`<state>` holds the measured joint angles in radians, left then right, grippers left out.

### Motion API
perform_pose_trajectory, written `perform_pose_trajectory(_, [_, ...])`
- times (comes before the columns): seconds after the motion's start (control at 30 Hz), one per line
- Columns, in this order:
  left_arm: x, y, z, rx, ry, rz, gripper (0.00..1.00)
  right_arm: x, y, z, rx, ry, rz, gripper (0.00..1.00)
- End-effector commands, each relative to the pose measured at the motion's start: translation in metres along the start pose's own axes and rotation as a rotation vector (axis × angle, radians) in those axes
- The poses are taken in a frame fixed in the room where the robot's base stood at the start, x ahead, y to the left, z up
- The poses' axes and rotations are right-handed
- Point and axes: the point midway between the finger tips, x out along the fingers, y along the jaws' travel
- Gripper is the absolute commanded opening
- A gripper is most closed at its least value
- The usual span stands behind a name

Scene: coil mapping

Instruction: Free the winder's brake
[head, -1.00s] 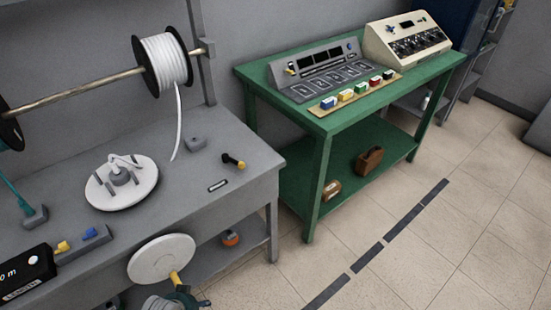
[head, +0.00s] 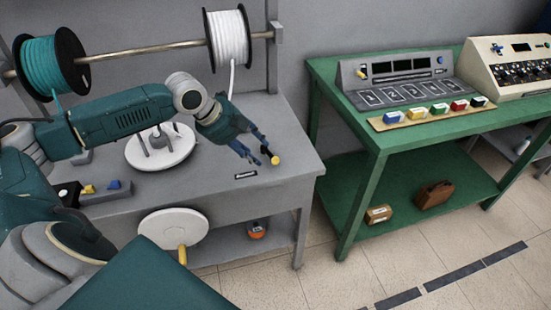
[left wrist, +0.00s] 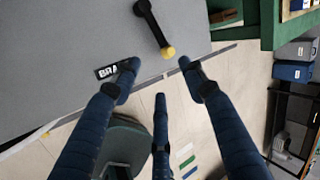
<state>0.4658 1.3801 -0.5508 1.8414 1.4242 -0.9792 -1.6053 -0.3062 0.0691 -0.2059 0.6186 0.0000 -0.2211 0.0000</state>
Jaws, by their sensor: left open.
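The brake lever (head: 271,155) is a short black arm with a yellow knob near the right end of the grey bench top. A dark label (head: 246,176) lies just in front of it. In the left wrist view the lever (left wrist: 149,20) shows with its yellow knob towards my fingers, and the label (left wrist: 108,71) reads "BRA", the rest hidden by a finger. My left gripper (head: 257,156) is open, its blue fingers close beside the lever. The wrist view shows the knob just beyond the spread fingertips (left wrist: 158,74), with nothing gripped. My right gripper is out of view.
The winder's white disc (head: 136,151) lies on the bench behind my arm. A white crank wheel (head: 172,226) with a yellow handle sits at the bench front. Teal (head: 48,66) and white (head: 231,38) spools hang on a rod above. A green table (head: 362,131) stands to the right.

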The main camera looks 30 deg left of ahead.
Motion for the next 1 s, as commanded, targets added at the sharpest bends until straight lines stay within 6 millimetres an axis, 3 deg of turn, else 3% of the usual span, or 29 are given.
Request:
perform_pose_trajectory(0.07, [-0.009, -0.004, 0.009, 0.018, -0.009, -0.009, 0.43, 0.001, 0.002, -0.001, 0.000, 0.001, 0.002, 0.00])
perform_pose_trajectory(0.17, [-0.006, -0.006, 0.011, 0.023, -0.007, -0.015, 0.43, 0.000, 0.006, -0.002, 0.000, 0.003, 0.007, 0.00])
perform_pose_trajectory(0.7, [0.083, -0.008, 0.011, 0.022, -0.007, -0.015, 0.43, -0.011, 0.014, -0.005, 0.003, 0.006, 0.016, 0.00])
perform_pose_trajectory(1.0, [0.096, -0.006, 0.012, 0.024, -0.009, -0.013, 0.43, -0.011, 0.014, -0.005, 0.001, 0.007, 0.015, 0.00])
